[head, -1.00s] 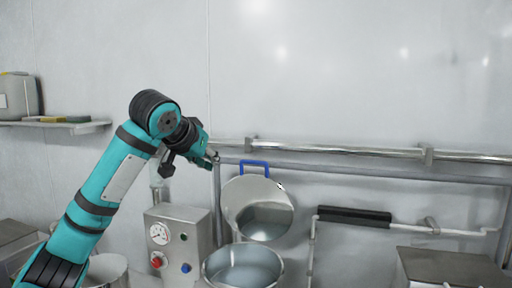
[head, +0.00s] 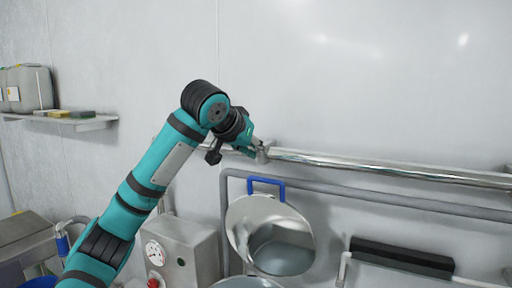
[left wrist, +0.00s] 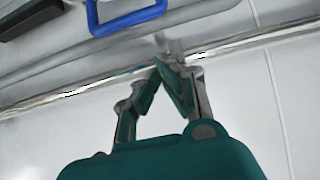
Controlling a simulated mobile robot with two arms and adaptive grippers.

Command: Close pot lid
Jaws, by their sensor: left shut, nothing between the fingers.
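The pot lid (head: 240,222) is a shiny metal disc standing open, tilted up against the wall side, with a blue handle (head: 266,182) at its top. The handle also shows at the top of the left wrist view (left wrist: 128,18). The metal pot (head: 246,283) is below the lid, mostly cut off by the bottom edge. My left gripper (head: 260,149) is up and left of the handle, apart from it, in front of the wall rail. In the left wrist view its fingertips (left wrist: 165,62) meet with nothing between them. My right gripper is not in view.
A shiny rail (head: 380,168) runs along the wall behind my left gripper, with a grey pipe (head: 400,197) below it. A control box (head: 185,250) with a gauge stands left of the pot. A black-gripped bar (head: 400,258) is at the right. A shelf (head: 70,122) is at far left.

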